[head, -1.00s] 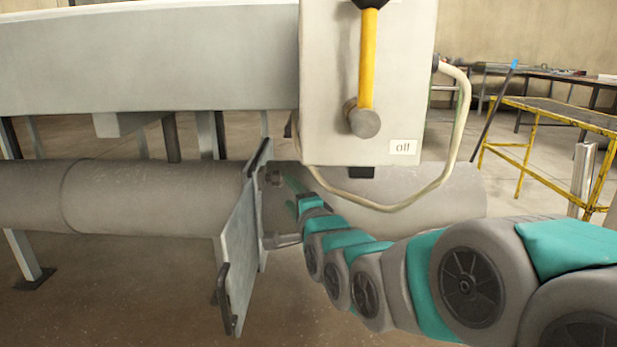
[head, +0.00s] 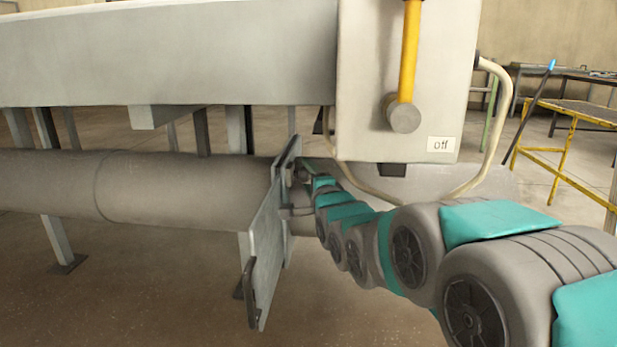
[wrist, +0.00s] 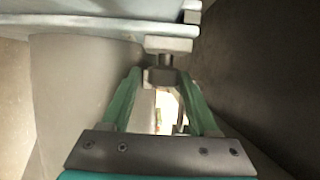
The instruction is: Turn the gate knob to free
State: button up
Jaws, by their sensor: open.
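The gate (head: 265,250) is a pale grey hinged plate seen almost edge-on in the head view, with a dark pull handle at its lower left edge. The gate also crosses the top of the wrist view (wrist: 90,22). A grey knob (wrist: 168,46) on a short stem stands off it there. My gripper (wrist: 163,85) is open, its two green fingers on either side of the knob's stem and block. I cannot tell whether they touch. In the head view the knob is mostly hidden by the gate and my gripper (head: 312,172).
A grey box (head: 400,60) with a yellow lever (head: 410,50) and an "off" label hangs just above my arm. A pale cable (head: 490,130) loops below it. A large grey pipe (head: 150,190) runs behind the gate. A yellow frame (head: 560,150) stands at right.

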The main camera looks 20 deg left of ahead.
grip_shut()
dwell(0.4)
